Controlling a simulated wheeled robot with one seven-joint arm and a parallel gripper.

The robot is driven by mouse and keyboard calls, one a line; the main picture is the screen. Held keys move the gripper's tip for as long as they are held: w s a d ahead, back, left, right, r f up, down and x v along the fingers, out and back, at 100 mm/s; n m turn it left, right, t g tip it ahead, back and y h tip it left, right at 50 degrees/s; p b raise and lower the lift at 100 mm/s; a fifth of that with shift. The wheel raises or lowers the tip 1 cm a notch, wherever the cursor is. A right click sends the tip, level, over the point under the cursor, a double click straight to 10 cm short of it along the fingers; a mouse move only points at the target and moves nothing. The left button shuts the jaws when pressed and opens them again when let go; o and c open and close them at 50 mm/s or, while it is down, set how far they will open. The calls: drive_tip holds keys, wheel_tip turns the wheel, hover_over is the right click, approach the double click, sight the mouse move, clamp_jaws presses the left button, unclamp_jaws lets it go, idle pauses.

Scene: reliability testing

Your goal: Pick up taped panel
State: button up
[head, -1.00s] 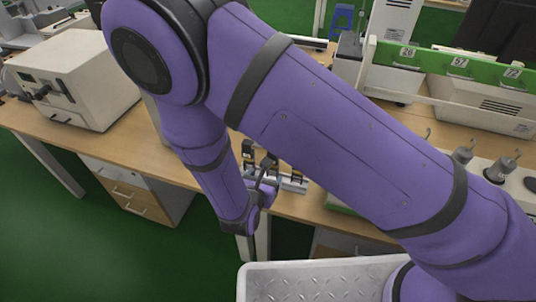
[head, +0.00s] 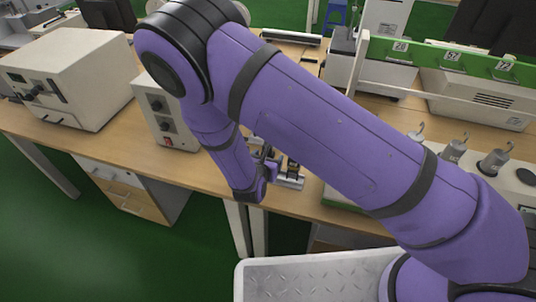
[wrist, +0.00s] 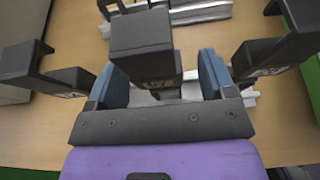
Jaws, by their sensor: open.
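My gripper (wrist: 163,72) is open, with its two blue-grey fingers on either side of a dark upright block (wrist: 143,33). Whether the fingers touch the block cannot be told. Light silvery metal parts (wrist: 246,97) lie low behind and beside the fingers. In the head view my gripper (head: 264,172) is at the bench's front edge, beside a small silvery fixture (head: 290,183) with dark upright parts. My arm hides much of it. I cannot tell for sure which part is the taped panel.
Dark labelled posts stand left (wrist: 42,75) and right (wrist: 272,57) of the fingers. A silvery metal piece (wrist: 200,12) lies farther back. A white instrument box (head: 160,115) stands left on the wooden bench (head: 95,135). Metal weights with hooks (head: 495,162) stand right.

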drive_tip(key=shift+w+f, duration=0.1)
drive_tip(key=shift+w, duration=0.2)
drive_tip(key=c, duration=1.1)
